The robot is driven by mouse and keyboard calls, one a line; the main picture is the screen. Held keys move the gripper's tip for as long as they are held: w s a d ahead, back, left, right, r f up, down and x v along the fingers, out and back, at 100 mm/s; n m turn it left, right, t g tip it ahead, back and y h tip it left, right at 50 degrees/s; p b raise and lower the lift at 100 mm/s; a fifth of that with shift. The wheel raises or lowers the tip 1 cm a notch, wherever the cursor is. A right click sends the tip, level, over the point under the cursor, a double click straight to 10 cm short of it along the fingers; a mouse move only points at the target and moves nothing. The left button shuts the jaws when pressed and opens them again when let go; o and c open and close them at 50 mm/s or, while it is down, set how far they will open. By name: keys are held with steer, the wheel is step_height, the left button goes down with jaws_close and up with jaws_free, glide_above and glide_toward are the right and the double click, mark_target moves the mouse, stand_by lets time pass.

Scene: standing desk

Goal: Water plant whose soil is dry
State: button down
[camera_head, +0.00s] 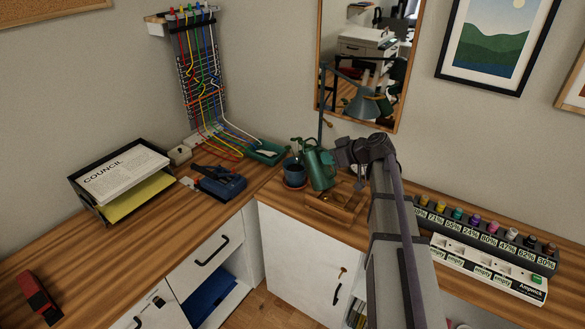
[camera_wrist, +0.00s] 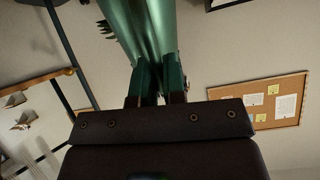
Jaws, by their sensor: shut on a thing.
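A green watering can (camera_head: 320,170) is at my gripper (camera_head: 338,158), above the back corner of the desk, and looks tilted. In the wrist view my gripper (camera_wrist: 157,100) is shut on a green part of the watering can (camera_wrist: 140,30), whose body fills the top middle. A dark blue pot (camera_head: 294,172) stands on a reddish saucer just left of the can. Its soil cannot be made out, and I cannot tell whether the green bits above it are leaves or part of the can. Dark spiky shapes show beside the can in the wrist view.
A wooden organizer (camera_head: 335,208) lies in front of the can. A desk lamp (camera_head: 360,100) rises behind it. A green tray (camera_head: 268,152) and blue device (camera_head: 218,183) are to the left. A paper tray (camera_head: 125,175) is farther left; a bottle rack (camera_head: 485,235) is right.

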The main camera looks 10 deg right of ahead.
steer(key=shift+s+d, duration=0.15)
steer(key=shift+s, duration=0.15)
steer(key=s+d+f+n+t+y+b, duration=0.1)
steer(key=s+t+b, duration=0.4)
steer(key=b, duration=0.6)
steer(key=shift+s+d+f+y, duration=0.25)
steer(key=shift+d+f+y, duration=0.25)
steer(key=shift+d+y, duration=0.55)
steer(key=shift+a, duration=0.2)
stand_by(1.2)
